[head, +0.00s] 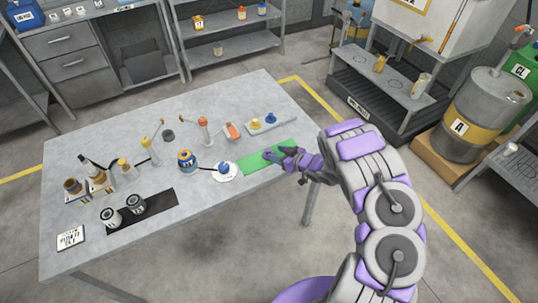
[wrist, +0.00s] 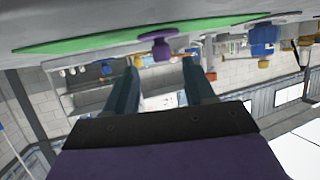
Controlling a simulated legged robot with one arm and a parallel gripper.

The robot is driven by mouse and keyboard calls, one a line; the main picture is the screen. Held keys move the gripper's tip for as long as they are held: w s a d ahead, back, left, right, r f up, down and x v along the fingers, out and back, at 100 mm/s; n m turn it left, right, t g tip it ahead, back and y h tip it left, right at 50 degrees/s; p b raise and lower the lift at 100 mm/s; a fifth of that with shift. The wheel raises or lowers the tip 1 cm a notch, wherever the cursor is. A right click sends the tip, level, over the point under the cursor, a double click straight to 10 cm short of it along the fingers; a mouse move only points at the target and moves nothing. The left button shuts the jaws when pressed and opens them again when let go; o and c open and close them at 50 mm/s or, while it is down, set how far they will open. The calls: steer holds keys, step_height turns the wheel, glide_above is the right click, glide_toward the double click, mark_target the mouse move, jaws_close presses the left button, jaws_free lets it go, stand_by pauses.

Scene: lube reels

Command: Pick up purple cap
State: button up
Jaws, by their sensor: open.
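The purple cap (wrist: 160,45) is on the green mat (wrist: 90,38); the wrist view shows this upside down. It is centred between the lines of my two fingers, just beyond their tips. In the head view the purple cap (head: 270,156) is a small spot at the left of my gripper (head: 283,153), on the green mat (head: 256,163) near the table's right edge. My gripper (wrist: 160,63) is open, with nothing between its fingers. I cannot tell from these views how far the fingertips are from the cap.
Left of the mat, a blue cap (head: 224,167) sits on a white disc, beside a blue-and-orange can (head: 186,160). Behind the mat are an orange block (head: 232,131) and a grey strip (head: 272,123) with yellow and blue knobs. Several bottles and cans stand farther left on the grey table (head: 75,150).

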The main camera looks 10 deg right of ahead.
mark_target(270, 150)
steer(key=shift+b+x, duration=0.55)
steer(key=shift+x, duration=2.35)
steer(key=shift+r, duration=0.15)
jaws_close()
